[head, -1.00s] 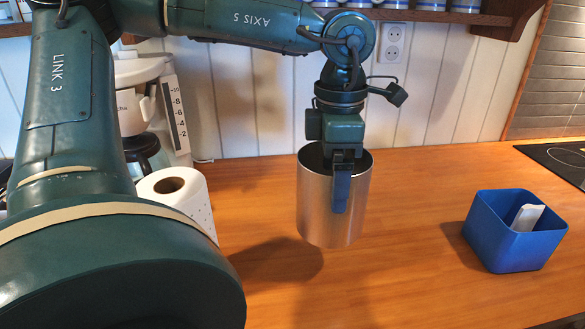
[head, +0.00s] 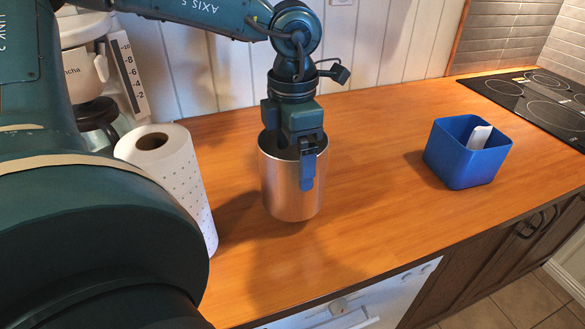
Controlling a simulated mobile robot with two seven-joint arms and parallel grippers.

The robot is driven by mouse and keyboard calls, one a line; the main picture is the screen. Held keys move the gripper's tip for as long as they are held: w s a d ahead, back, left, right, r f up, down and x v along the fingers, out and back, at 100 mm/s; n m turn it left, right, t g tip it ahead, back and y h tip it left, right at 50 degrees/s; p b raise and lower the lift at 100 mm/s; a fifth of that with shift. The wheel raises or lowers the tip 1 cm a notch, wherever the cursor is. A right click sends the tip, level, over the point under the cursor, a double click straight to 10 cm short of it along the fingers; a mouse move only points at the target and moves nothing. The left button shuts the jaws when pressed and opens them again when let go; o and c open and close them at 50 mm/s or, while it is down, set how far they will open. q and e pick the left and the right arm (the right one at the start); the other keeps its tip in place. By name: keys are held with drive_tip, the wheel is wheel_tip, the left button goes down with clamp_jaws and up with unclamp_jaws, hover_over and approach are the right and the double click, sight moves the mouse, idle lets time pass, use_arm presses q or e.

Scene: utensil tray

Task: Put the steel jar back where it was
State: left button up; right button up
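The steel jar (head: 284,192) is an open-topped metal cylinder, upright, near the middle of the head view over the wooden counter. My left gripper (head: 307,168) comes down from above at the jar's rim. One finger is outside the near wall and the other is hidden inside the jar, so it is shut on the jar's wall. The jar's shadow lies on the counter to its left, and the jar seems held a little above the surface. My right gripper is not in view.
A paper towel roll (head: 172,180) stands left of the jar, with a coffee maker (head: 88,80) behind it. A blue bin (head: 462,160) holding a white item (head: 480,137) stands to the right. A black hob (head: 535,100) is at the far right. The counter (head: 370,190) between jar and bin is clear.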

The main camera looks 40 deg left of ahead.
use_arm(q)
drive_tip(key=shift+f, duration=1.9)
drive_tip(key=shift+f, duration=0.2)
drive_tip(key=o, duration=1.3)
drive_tip(key=shift+o, duration=0.2)
wheel_tip(320, 180, up, 12)
drive_tip(key=shift+r, duration=0.2)
